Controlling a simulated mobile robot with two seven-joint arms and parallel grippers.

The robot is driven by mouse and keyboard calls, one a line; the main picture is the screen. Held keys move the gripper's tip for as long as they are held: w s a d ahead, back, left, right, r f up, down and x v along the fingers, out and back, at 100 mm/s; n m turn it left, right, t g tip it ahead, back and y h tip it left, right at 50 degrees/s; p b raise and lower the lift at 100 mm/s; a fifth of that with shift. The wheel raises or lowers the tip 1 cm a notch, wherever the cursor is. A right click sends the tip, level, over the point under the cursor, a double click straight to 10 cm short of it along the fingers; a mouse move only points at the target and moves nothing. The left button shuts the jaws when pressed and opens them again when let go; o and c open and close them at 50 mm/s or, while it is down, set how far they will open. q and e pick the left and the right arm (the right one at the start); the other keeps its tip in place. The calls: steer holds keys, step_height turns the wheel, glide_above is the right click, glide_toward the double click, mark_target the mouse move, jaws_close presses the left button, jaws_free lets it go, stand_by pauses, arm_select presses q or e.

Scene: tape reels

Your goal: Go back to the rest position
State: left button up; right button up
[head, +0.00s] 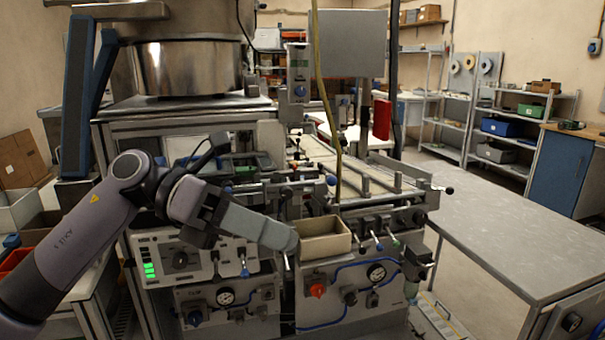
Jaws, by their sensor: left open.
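My left arm reaches in from the left, in front of the machine (215,265). My left gripper (287,250) is at its far end, just left of a small beige open box (325,246) on the machine's front ledge. The gripper is open. Its fingers are small and mostly hidden in this view, and I see nothing held. I cannot tell whether it touches the box. My right gripper is not in view.
The machine carries a steel bowl (190,68), levers, gauges and a rail track (350,170) close around the arm. A grey table (510,235) at right is bare. Shelves (525,125) with bins and tape reels (487,66) stand behind. Cardboard boxes (20,160) are at far left.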

arm_select(q)
steer(key=w+a+f+m+t+y, duration=0.2)
steer(key=a+f+m+t, duration=0.2)
steer(key=f+m+t, duration=1.1)
steer(key=w+a+f+m+t+y, duration=0.15)
steer(key=a+f+m+t, duration=0.5)
steer(key=m, duration=1.35)
steer(key=s+a+f+n+g+y, duration=0.3)
steer(key=s+f, duration=0.6)
steer(key=f, duration=0.3)
steer(key=s+a+f+n+g+y, duration=0.3)
steer(key=s+f+n+y, duration=0.3)
steer(key=s+f, duration=0.3)
step_height(320, 180, down, 4)
steer(key=shift+r+n+g, duration=0.25)
steer(key=shift+n+g, duration=0.1)
steer(key=shift+n, duration=0.35)
